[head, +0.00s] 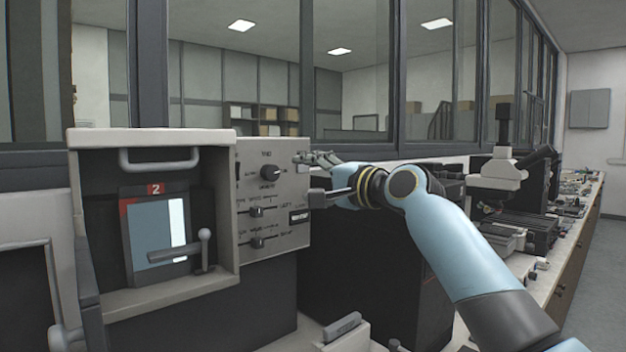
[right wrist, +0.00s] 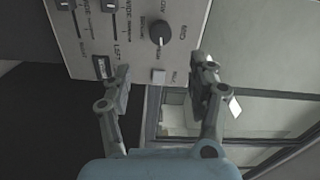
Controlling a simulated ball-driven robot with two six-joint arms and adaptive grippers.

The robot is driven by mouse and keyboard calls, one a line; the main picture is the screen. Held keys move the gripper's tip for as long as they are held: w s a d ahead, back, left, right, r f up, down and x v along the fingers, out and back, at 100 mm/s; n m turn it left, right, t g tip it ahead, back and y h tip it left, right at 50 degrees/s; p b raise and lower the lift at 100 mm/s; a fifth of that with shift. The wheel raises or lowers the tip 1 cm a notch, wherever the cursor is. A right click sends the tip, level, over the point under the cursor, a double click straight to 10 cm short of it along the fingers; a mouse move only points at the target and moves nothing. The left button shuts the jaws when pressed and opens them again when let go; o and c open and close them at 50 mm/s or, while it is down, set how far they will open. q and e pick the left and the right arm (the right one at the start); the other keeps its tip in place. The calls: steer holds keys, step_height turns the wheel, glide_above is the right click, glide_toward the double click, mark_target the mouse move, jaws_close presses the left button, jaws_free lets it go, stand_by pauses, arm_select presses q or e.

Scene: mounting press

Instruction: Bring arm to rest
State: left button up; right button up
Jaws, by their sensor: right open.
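My right arm (head: 445,235) reaches in from the lower right, and its gripper (head: 308,178) is at the right edge of the press's grey control panel (head: 284,231). In the right wrist view, this gripper (right wrist: 165,85) is open, with nothing between its fingers. A round black knob (right wrist: 162,33) is on the panel beyond the fingers. A black labelled switch (right wrist: 101,67) is by the left finger. The knob also shows in the head view (head: 270,172), left of the gripper. I cannot tell whether a finger touches the panel. My left gripper is not in view.
The mounting press (head: 86,225) has an open bay with a blue-grey panel marked 2 and a small lever (head: 205,235). A bench (head: 562,262) with a microscope (head: 498,172) and loose parts runs along the right. Glass windows stand behind.

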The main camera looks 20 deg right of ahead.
steer(key=shift+s, duration=0.25)
steer(key=shift+d, duration=0.1)
